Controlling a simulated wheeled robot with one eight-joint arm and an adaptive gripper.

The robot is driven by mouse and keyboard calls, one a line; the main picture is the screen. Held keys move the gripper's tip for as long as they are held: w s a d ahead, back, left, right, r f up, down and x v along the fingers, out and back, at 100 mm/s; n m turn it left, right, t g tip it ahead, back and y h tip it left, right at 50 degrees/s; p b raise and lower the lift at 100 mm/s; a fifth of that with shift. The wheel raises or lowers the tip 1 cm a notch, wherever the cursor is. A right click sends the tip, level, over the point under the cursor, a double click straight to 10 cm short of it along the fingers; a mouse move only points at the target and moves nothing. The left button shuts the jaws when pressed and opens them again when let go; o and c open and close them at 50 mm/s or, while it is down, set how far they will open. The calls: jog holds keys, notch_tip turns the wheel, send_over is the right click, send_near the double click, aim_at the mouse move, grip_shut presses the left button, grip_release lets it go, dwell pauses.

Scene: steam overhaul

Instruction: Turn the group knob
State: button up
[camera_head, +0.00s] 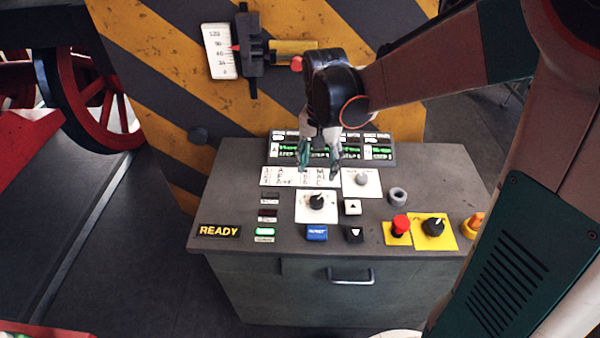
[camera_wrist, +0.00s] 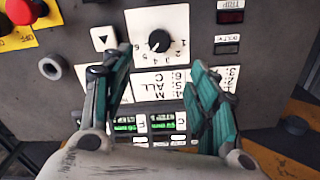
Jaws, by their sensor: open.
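The group knob (camera_head: 317,202) is a black dial with a white pointer mark on a white plate (camera_head: 304,214) on the console top. In the wrist view the knob (camera_wrist: 159,41) shows upside down with numbers around it. My gripper (camera_head: 319,172) is open, fingers pointing down, above the console just behind the knob. In the wrist view my gripper (camera_wrist: 157,64) has its two green fingers spread, with the knob beyond the gap between their tips. Nothing is between the fingers, and they appear apart from the knob.
A red button (camera_head: 400,224) and a black knob on a yellow plate (camera_head: 434,227) stand to the right. A grey knob (camera_head: 362,181), a grey ring-shaped part (camera_head: 397,196) and up and down arrow buttons (camera_head: 353,207) are close by. A lit display (camera_head: 280,150) lies behind.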

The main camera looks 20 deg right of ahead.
aim_at(317, 199)
notch_tip(317, 199, down, 13)
jog(key=b, duration=0.4)
jog(key=shift+d+f, duration=0.1)
jog(key=c, duration=1.1)
